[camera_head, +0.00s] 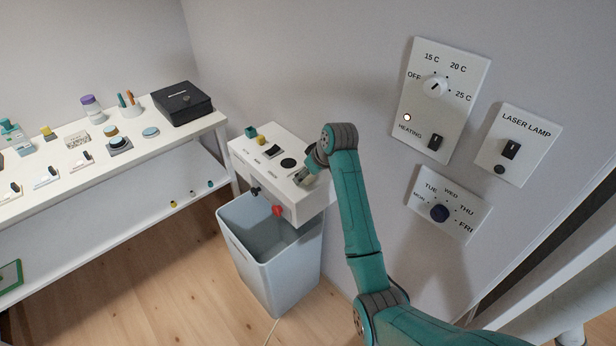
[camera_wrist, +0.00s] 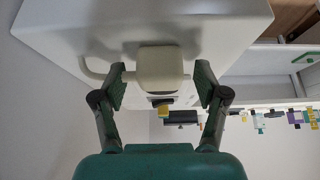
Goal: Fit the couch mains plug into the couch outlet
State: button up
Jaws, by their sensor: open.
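A cream block with a pale cord looping from its left side, seemingly the mains plug (camera_wrist: 160,68), is in the wrist view against or just in front of the white box face (camera_wrist: 220,22). My gripper (camera_wrist: 161,84) is open, one finger on each side of it, with visible gaps. Whether its pins sit in an outlet is hidden; I make out no outlet. In the head view my gripper (camera_head: 311,174) is at the right end of the white control box (camera_head: 262,165). The plug is not clear there.
A grey bin (camera_head: 262,262) stands under the box, below red and black knobs. Wall panels for heating (camera_head: 440,100), laser lamp (camera_head: 518,145) and weekdays (camera_head: 448,205) are right of my arm. A white shelf (camera_head: 110,165) with several small items and a black cash box (camera_head: 182,103) is at left.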

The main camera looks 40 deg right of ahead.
jog(key=c, duration=1.2)
jog(key=shift+o, duration=0.2)
jog(key=shift+r, duration=0.1)
notch_tip(320, 180, up, 10)
jog(key=shift+f, duration=0.1)
